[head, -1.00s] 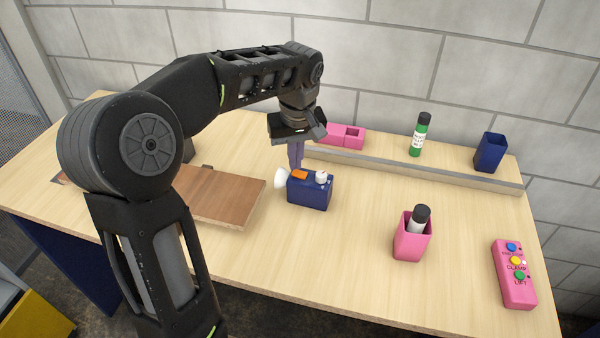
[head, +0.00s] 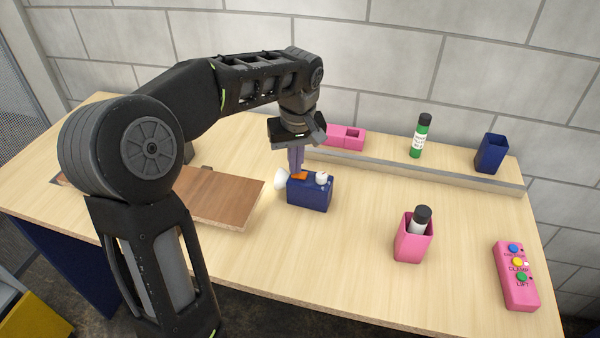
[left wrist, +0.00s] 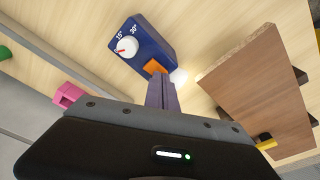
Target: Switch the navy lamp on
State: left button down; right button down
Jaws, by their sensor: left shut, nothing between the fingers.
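The navy lamp (head: 310,195) is a small box on the table with an orange switch (head: 300,176), a white dial (head: 321,178) and a white cone (head: 281,181) at its left end. In the left wrist view the navy box (left wrist: 148,42) shows the dial (left wrist: 127,47) with angle marks and the orange switch (left wrist: 154,67). My left gripper (head: 297,172) is shut and empty, pointing down with its fingertips at the orange switch, partly covering it.
A brown board (head: 220,197) lies left of the lamp. A pink holder (head: 412,240) with a black-capped bottle and a pink button box (head: 516,276) stand to the right.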

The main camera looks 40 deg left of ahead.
pick_arm(q)
notch_tip(320, 180, up, 7)
jog(key=p, duration=0.5)
jog(key=shift+f, duration=0.1)
dwell(0.5)
